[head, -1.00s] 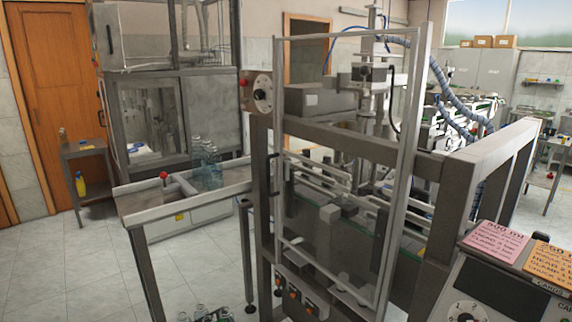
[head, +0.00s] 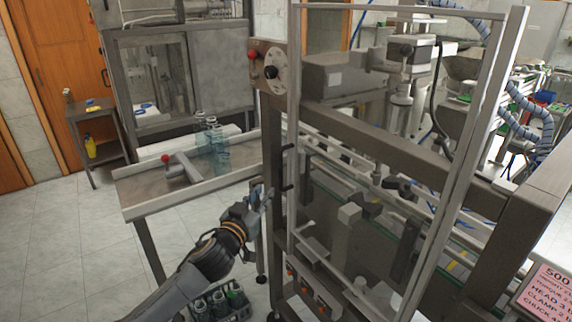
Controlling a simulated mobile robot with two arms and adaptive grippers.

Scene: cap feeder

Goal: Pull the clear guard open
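The clear guard is a tall pane in a pale metal frame (head: 462,165) across the front of the capping machine. The machine parts show through it. Its black handle (head: 288,168) is upright on the left edge of the frame, beside the dark machine post. My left gripper (head: 263,192) is just left of and slightly below the handle, in front of the post. It looks apart from the handle, with nothing seen in it. Its fingers are too small and dark to tell whether they are open. My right gripper is out of view.
A feed table (head: 150,190) with clear bottles (head: 217,150) and a red knob stands left of the machine. A crate of bottles (head: 217,304) is on the floor near my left arm. A control panel with a pink note (head: 552,292) is at the lower right.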

